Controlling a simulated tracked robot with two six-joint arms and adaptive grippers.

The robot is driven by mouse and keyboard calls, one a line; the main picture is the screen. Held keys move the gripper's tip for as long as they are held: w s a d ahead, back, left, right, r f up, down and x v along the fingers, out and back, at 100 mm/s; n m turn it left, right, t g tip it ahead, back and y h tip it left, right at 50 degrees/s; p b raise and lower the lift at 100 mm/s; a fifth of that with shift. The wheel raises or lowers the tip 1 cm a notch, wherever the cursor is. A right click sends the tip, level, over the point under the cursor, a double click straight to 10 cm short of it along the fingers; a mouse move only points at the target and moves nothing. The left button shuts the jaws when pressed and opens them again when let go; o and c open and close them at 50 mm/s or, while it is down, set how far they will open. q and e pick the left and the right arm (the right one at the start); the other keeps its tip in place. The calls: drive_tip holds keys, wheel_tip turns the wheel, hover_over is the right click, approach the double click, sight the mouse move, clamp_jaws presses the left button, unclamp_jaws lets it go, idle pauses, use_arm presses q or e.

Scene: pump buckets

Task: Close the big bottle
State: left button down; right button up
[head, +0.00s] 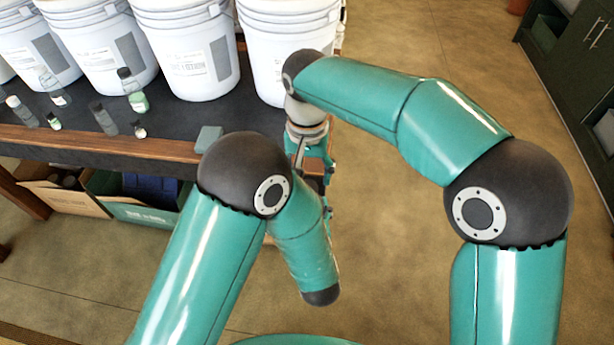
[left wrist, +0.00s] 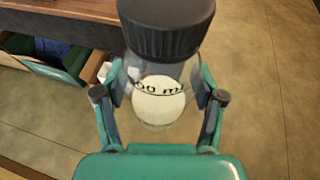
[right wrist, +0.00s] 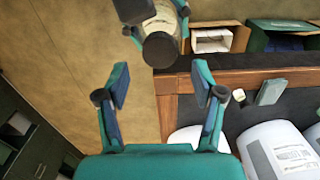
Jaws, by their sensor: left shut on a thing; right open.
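The big bottle (left wrist: 160,112) is clear, with a white round label reading "00 ml". My left gripper (left wrist: 160,85) is shut on its body, in front of the table. A ribbed black cap (left wrist: 166,28) sits on top of the bottle; how tightly it is on cannot be told. In the right wrist view the cap (right wrist: 160,49) shows end-on, just beyond the open, empty fingers of my right gripper (right wrist: 160,82), apart from them. In the head view my right gripper (head: 314,165) hangs beside the table edge; my left arm hides the left gripper and the bottle.
White buckets (head: 190,50) stand along the back of the dark table (head: 150,115). Several small bottles (head: 130,90) stand or lie at its left. A grey-green block (head: 208,138) lies near the front edge. Open boxes (head: 130,205) sit below.

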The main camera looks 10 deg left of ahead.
drive_tip(key=shift+c, duration=0.4)
drive_tip(key=n, duration=0.4)
drive_tip(key=shift+s+d+r, duration=0.1)
drive_tip(key=shift+d+r, duration=0.05)
drive_tip(key=n, duration=0.4)
drive_tip(key=shift+r, duration=0.3)
drive_tip(key=n, duration=0.2)
drive_tip(key=r+n, duration=0.1)
drive_tip(key=n, duration=0.1)
drive_tip(key=shift+d+r+n, duration=0.1)
drive_tip(key=shift+r+n, duration=0.05)
drive_tip(key=shift+n, duration=0.15)
drive_tip(key=shift+r+n, duration=0.2)
drive_tip(key=shift+n, duration=0.2)
drive_tip(key=shift+a+r+n, duration=0.2)
drive_tip(key=shift+r+n, duration=0.1)
drive_tip(key=shift+r, duration=0.2)
drive_tip(key=shift+f, duration=4.05)
